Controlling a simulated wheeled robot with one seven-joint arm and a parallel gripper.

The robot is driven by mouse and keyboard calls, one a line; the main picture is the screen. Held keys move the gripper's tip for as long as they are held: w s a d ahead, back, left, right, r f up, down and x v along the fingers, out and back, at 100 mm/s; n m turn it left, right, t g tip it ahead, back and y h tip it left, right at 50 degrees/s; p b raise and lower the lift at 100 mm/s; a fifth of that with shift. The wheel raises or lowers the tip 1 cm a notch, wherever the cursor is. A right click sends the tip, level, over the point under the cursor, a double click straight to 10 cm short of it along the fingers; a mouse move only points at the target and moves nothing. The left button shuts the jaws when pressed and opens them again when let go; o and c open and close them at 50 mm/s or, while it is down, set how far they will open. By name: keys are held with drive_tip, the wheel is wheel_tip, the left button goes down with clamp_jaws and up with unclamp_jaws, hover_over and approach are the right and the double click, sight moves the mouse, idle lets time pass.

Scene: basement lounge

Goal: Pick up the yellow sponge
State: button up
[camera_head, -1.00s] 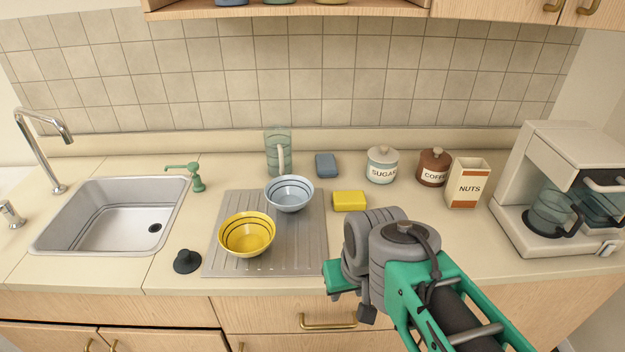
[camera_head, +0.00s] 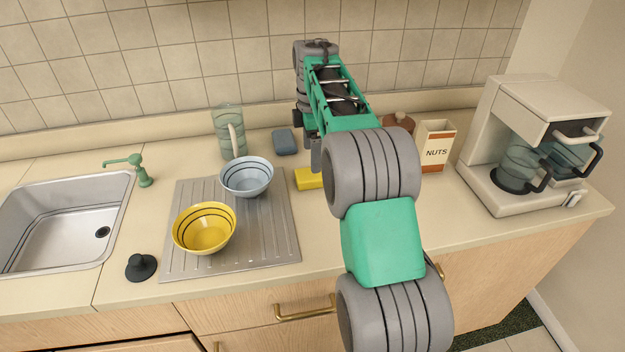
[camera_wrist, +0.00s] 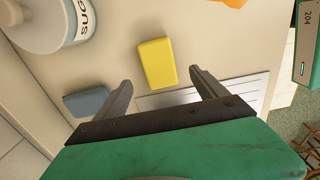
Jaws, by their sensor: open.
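The yellow sponge (camera_head: 308,179) lies flat on the counter just right of the drainboard, partly hidden by my arm in the head view. In the wrist view the sponge (camera_wrist: 158,63) is whole and lies beyond the fingertips, roughly between their lines. My gripper (camera_wrist: 160,78) is open and empty, and the sponge is apart from both fingers.
A blue sponge (camera_head: 285,142) lies behind the yellow one. The drainboard (camera_head: 275,240) holds a yellow bowl (camera_head: 204,229) and a blue bowl (camera_head: 246,177). The sugar jar (camera_wrist: 60,22) is close by; the nuts box (camera_head: 434,147) and coffee maker (camera_head: 530,150) stand right.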

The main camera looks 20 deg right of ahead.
wheel_tip(320, 180, down, 8)
drive_tip(key=shift+d+r, duration=0.15)
drive_tip(key=shift+r, duration=0.05)
drive_tip(key=c, duration=1.4)
drive_tip(key=shift+w+r, duration=0.1)
drive_tip(key=shift+r, duration=0.45)
drive_tip(key=a+r, duration=0.1)
drive_tip(key=r, duration=0.1)
drive_tip(key=s+a+r, duration=0.1)
drive_tip(key=a+r, duration=0.1)
drive_tip(key=r, duration=0.1)
drive_tip(key=a+r, duration=0.1)
drive_tip(key=r, duration=0.1)
drive_tip(key=shift+s+a+r, duration=0.15)
drive_tip(key=shift+s+r, duration=0.05)
drive_tip(key=s+a+r+b, duration=0.1)
drive_tip(key=s+a+r, duration=0.2)
drive_tip(key=a, duration=0.6)
drive_tip(key=shift+r, duration=0.8)
